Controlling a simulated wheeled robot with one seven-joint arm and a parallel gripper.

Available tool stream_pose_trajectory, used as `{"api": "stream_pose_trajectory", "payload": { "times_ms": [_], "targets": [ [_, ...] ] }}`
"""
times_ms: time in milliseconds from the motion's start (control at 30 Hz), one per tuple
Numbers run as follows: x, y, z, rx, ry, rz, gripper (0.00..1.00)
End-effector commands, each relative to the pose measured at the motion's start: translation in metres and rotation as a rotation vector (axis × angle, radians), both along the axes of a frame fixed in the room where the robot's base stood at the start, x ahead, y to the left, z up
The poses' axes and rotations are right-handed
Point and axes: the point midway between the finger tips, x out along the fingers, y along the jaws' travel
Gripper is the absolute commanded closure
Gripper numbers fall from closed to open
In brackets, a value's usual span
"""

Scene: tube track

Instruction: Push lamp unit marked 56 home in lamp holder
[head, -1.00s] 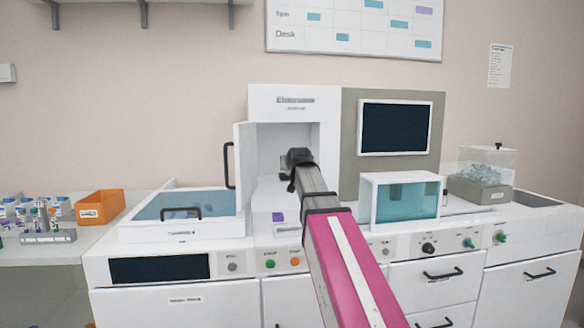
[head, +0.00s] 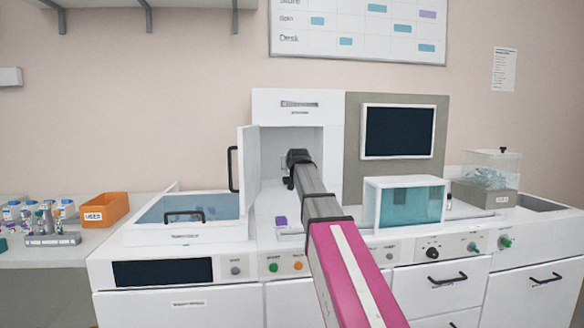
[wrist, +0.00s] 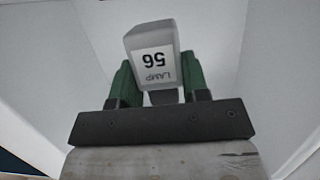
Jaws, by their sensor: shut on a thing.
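The lamp unit (wrist: 150,46) is a grey block with a white label reading "LAMP 56", which shows upside down in the wrist view. My gripper (wrist: 158,84) has its green fingers on both sides of the unit and is shut on it. In the head view my gripper (head: 298,158) reaches into the open white compartment (head: 268,140) of the machine, and my arm hides the unit there. The lamp holder cannot be made out. Whether the unit touches it cannot be told.
Pale compartment walls (wrist: 215,40) stand close around my gripper. The open door (head: 247,165) with a black handle is at the left. A teal-windowed box (head: 405,203) stands right of my arm.

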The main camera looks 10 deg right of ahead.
Motion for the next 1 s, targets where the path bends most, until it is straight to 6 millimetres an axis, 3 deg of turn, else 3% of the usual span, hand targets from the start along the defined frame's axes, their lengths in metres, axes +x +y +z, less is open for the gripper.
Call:
{"api": "stream_pose_trajectory", "payload": {
  "times_ms": [267,533,1000],
  "targets": [
    [0.025,0.000,0.000,0.000,-0.001,0.000,0.95],
    [0.021,0.000,-0.013,0.000,-0.001,0.000,0.95],
    [0.021,0.000,-0.015,0.000,-0.001,0.000,0.95]
  ]
}}
